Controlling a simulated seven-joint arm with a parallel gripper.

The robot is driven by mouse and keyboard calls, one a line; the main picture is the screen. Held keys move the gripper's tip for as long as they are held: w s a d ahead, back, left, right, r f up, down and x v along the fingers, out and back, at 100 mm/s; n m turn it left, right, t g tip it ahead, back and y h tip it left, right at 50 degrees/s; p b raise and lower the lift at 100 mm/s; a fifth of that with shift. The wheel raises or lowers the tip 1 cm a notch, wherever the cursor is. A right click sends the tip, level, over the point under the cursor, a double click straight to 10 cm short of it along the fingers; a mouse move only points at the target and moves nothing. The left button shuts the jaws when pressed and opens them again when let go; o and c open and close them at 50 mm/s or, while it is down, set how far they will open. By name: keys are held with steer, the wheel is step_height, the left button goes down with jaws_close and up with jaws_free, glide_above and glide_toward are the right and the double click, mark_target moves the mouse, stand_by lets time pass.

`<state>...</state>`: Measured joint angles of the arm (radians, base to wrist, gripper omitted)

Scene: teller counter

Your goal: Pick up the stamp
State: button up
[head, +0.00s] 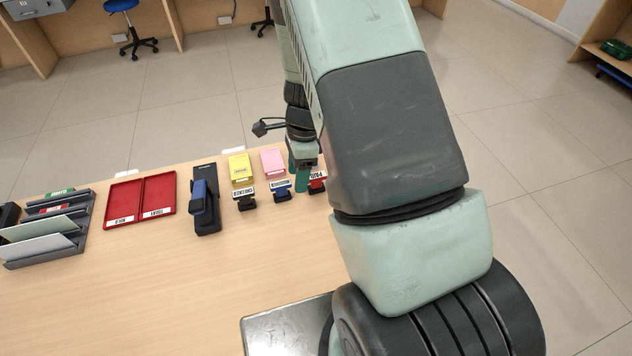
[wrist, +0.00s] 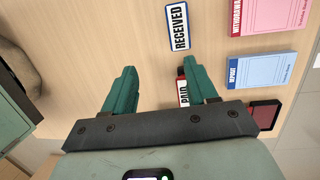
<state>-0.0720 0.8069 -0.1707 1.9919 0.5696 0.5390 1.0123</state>
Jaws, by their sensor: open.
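Three stamps stand in a row on the counter in the head view: a black one (head: 246,196), a blue one (head: 281,189) labelled RECEIVED and a red one (head: 317,183) labelled PAID. My gripper (head: 301,180) is beside the red stamp, which my arm partly hides. In the wrist view my gripper (wrist: 163,78) is open with nothing held between its fingers. The RECEIVED stamp (wrist: 178,27) lies beyond the fingertips. The PAID stamp (wrist: 183,90) shows beside the right finger, which hides part of it. I cannot tell whether they touch.
A yellow pad (head: 241,168) and a pink pad (head: 273,162) lie behind the stamps. A blue DEPOSIT pad (wrist: 262,72) and a dark red ink pad (wrist: 265,114) show in the wrist view. A stapler (head: 205,200), red tray (head: 140,200) and file rack (head: 48,232) stand left. The front counter is clear.

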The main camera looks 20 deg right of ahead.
mark_target(315, 175)
steer(key=d+f+h, duration=0.1)
steer(key=h, duration=0.1)
steer(key=w+d+f+h, duration=0.1)
steer(key=h, duration=0.1)
steer(key=d+f+t+h, duration=0.1)
steer(key=h, duration=0.1)
steer(key=shift+w+d, duration=0.35)
steer(key=x, duration=0.5)
steer(key=shift+w+d, duration=0.1)
steer(key=shift+w, duration=0.25)
steer(key=c, duration=1.1)
steer(key=shift+o, duration=0.2)
steer(key=shift+r, duration=0.1)
step_height(315, 175, up, 10)
steer(key=shift+f, duration=0.1)
